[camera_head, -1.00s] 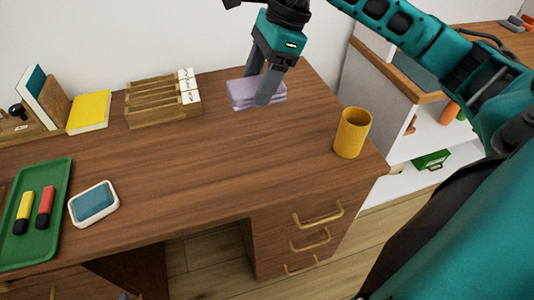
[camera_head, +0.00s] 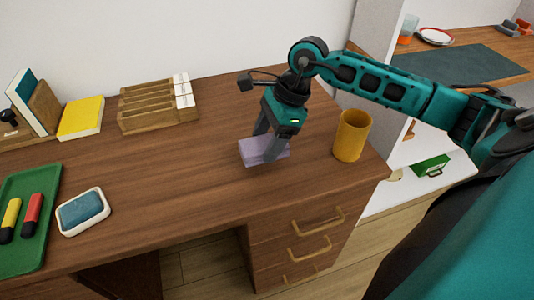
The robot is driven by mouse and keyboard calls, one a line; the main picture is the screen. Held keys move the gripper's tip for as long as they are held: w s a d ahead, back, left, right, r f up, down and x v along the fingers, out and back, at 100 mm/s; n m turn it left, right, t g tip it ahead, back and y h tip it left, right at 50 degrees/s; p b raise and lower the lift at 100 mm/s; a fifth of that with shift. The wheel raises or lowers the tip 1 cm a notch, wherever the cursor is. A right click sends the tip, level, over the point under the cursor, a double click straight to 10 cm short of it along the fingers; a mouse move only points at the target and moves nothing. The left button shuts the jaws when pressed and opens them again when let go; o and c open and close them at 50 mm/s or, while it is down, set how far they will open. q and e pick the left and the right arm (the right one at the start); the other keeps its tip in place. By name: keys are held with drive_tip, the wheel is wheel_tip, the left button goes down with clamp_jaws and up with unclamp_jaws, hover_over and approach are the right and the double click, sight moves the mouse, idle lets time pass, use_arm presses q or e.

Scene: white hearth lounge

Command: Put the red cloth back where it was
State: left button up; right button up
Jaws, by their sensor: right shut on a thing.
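No red cloth shows in the head view. A pale lilac folded cloth (camera_head: 252,153) is at the right part of the wooden desk (camera_head: 180,190), left of the yellow cup. My right gripper (camera_head: 264,148) is shut on this lilac cloth, one finger on its far side and one on its near side. I cannot tell whether the cloth touches the desk top or is just above it. My left gripper is not in view.
A yellow cup (camera_head: 351,136) stands close right of the gripper. A wooden rack (camera_head: 150,118), a yellow book (camera_head: 81,118), a green tray (camera_head: 33,245) with two markers and a white dish (camera_head: 83,211) with a blue pad are left. The desk's middle is clear.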

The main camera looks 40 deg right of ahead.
wheel_tip(320, 180, down, 4)
drive_tip(key=shift+f+b, duration=0.1)
drive_tip(key=shift+b, duration=0.2)
drive_tip(key=shift+f, duration=0.2)
drive_tip(key=o, duration=1.1)
